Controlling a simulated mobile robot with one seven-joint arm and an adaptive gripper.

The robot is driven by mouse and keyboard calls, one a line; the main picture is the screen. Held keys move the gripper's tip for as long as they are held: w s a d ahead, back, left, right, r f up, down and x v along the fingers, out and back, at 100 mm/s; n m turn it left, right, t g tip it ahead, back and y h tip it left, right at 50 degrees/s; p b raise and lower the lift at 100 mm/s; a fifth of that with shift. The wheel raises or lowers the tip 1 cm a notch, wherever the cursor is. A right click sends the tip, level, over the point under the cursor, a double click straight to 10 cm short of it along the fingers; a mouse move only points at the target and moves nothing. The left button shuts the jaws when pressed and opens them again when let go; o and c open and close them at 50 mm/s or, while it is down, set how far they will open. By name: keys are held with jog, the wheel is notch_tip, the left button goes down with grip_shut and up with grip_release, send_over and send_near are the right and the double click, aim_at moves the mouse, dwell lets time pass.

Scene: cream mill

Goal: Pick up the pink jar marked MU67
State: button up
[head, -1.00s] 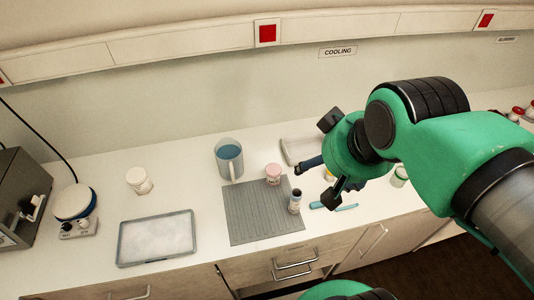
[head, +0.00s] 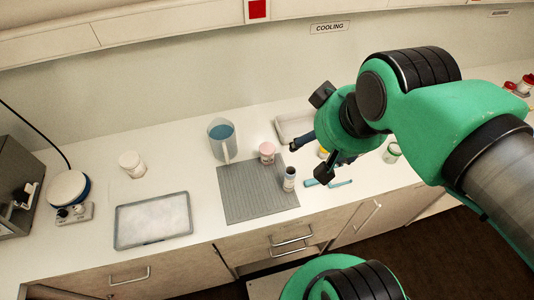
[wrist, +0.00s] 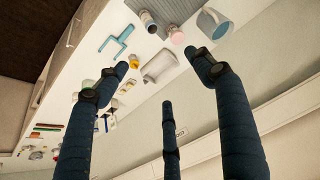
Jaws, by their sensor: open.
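A pink jar with a pale pink lid (head: 267,152) stands upright on the white bench, at the back edge of the grey ribbed mat (head: 250,200); its marking is too small to read. In the wrist view the jar (wrist: 177,35) is near the top, beside the mat. My gripper (head: 312,162) is to the right of the jar in the head view, fingers spread and apart from it. In the wrist view the three dark fingers of my gripper (wrist: 158,66) are open, with nothing between them.
A jug of blue liquid (head: 221,142) stands left of the jar. A white tray (head: 284,131) lies behind, and a blue tool (head: 327,183) lies right.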

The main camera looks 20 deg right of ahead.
jog(key=n+g+p, duration=0.3)
jog(key=g+p, duration=0.1)
jog(key=g, duration=0.2)
send_over(268, 148)
notch_tip(268, 148, down, 22)
jog(key=shift+a, duration=0.1)
jog(key=shift+f, duration=0.15)
jog(key=shift+f+b, duration=0.5)
jog(key=shift+f, duration=3.7)
